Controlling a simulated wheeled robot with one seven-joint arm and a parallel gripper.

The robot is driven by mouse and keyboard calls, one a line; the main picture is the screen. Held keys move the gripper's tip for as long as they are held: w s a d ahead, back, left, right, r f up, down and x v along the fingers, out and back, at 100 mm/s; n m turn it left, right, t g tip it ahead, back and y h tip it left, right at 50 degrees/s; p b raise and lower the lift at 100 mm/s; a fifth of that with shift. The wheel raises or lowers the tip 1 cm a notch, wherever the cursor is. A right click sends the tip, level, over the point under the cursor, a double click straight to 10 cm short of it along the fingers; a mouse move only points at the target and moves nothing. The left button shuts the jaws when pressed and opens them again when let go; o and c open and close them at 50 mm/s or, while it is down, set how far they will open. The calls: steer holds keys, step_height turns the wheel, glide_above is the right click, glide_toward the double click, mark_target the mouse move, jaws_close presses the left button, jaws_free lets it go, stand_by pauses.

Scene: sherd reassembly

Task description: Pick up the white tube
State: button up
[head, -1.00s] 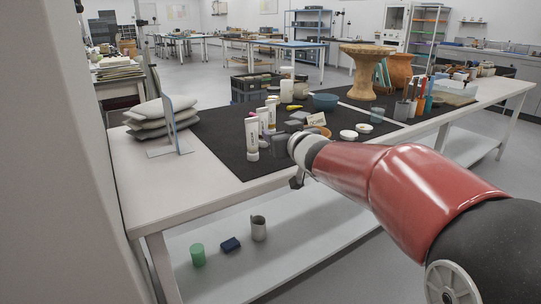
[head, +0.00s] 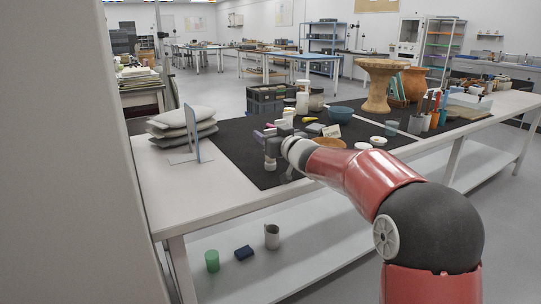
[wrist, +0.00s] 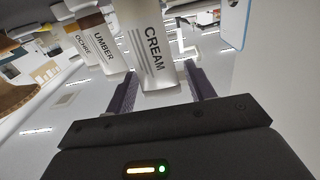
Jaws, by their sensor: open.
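A white tube labelled CREAM (wrist: 152,45) is large in the wrist view, between the two finger lines of my gripper (wrist: 160,75). My fingers are spread, one on each side of it, with a gap visible beside the tube. I cannot tell how far between the fingertips it is.
The dark mat (head: 235,150) covers the white table (head: 200,200). Grey cushions (head: 175,130) and an upright panel (head: 191,130) stand left. A wooden stand (head: 378,85) is farther back.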

steer(key=c, duration=0.8)
steer(key=shift+r, duration=0.15)
steer(key=shift+r+p, duration=1.2)
steer(key=shift+r, duration=8.65)
